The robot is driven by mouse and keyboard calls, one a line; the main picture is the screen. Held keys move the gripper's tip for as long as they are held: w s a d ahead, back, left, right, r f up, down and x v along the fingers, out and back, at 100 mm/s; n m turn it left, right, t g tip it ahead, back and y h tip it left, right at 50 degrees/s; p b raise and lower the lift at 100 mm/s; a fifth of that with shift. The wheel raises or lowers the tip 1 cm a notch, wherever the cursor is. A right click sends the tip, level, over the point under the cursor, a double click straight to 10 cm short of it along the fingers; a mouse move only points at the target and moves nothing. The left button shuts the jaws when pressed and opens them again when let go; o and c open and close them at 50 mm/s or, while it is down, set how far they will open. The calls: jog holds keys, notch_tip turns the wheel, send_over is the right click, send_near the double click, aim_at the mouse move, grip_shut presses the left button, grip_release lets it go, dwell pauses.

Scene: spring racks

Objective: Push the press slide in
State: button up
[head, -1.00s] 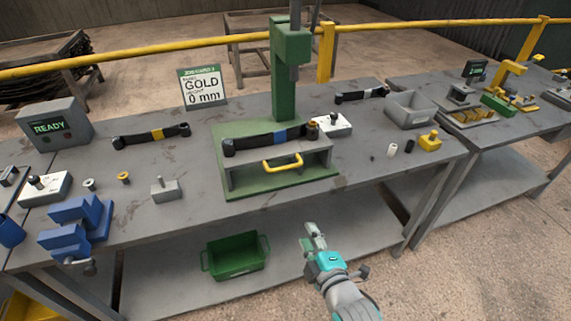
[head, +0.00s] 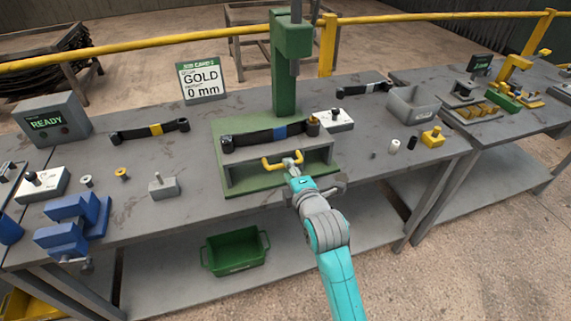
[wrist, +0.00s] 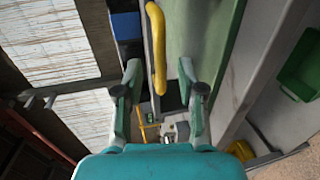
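The press slide (head: 309,156) is a grey tray in the green press (head: 290,70). A yellow handle (head: 270,167) is on its front. A dark leaf spring (head: 258,137) with a blue band lies across the slide. My gripper (head: 293,160) is at the right part of the handle. In the wrist view my gripper (wrist: 158,76) is open, with the yellow handle (wrist: 156,35) running down between its two fingertips. I cannot tell whether either finger touches it.
A green bin (head: 236,253) sits on the lower shelf. The READY box (head: 48,120), a blue vise (head: 72,225) and a yellow-banded spring (head: 150,130) are on the left of the bench. A grey bin (head: 412,108) is at right.

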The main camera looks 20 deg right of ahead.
jog(key=shift+x, duration=2)
grip_shut()
